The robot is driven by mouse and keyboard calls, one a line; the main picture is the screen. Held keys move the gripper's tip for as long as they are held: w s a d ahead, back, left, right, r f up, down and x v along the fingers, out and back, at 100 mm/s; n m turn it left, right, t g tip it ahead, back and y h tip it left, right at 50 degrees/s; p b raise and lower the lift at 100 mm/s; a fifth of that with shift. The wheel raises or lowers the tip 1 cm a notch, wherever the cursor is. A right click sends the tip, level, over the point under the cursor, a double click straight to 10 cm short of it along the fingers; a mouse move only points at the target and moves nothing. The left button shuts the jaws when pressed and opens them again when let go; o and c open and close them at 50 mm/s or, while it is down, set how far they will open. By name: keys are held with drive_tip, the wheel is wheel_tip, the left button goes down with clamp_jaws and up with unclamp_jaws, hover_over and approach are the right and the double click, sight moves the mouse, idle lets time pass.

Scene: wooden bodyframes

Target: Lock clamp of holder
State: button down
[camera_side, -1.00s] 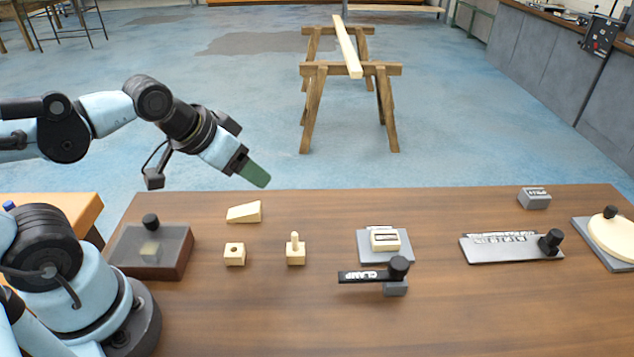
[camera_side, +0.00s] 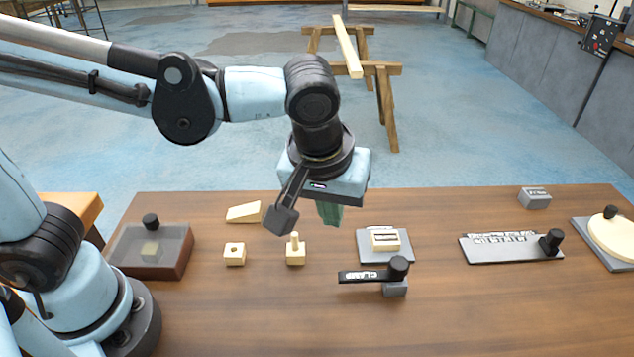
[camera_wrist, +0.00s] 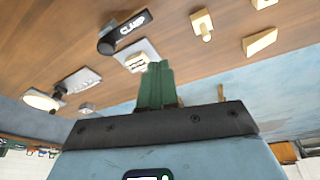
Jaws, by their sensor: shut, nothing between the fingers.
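The holder is a grey plate (camera_side: 372,252) with a pale wooden block (camera_side: 384,239) on it. In front of it is the clamp (camera_side: 365,276), a black lever labelled CLAMP with a round black knob (camera_side: 398,266) on a small grey base. The lever points left from the knob, along the front of the holder. In the wrist view the clamp (camera_wrist: 131,26) and the block (camera_wrist: 137,62) show beyond the fingers. My gripper (camera_side: 330,214) points down above the table, behind and left of the holder. Its green fingers (camera_wrist: 156,85) are shut and empty, touching nothing.
Left of the holder stand a pegged wooden block (camera_side: 295,252), a block with a hole (camera_side: 234,254), a wedge (camera_side: 244,212) and a lidded box (camera_side: 165,258). To the right are a lettered grey plate (camera_side: 505,249) and a round disc (camera_side: 612,235). The table front is clear.

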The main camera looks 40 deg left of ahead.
sight(373, 270)
drive_tip(key=s+d+f+n+y, duration=0.2)
drive_tip(key=s+d+n, duration=0.1)
drive_tip(key=d, duration=0.9)
drive_tip(key=shift+s+n, duration=0.4)
drive_tip(key=shift+s, duration=0.5)
drive_tip(key=shift+f, duration=0.1)
drive_tip(key=x, duration=1)
drive_tip(key=shift+w+a, duration=0.85)
drive_tip(key=shift+a, duration=0.05)
drive_tip(key=shift+w+a, duration=0.45)
drive_tip(key=shift+w, duration=0.1)
drive_tip(key=shift+a, duration=0.1)
drive_tip(key=shift+a+m, duration=0.1)
drive_tip(key=shift+m, duration=0.6)
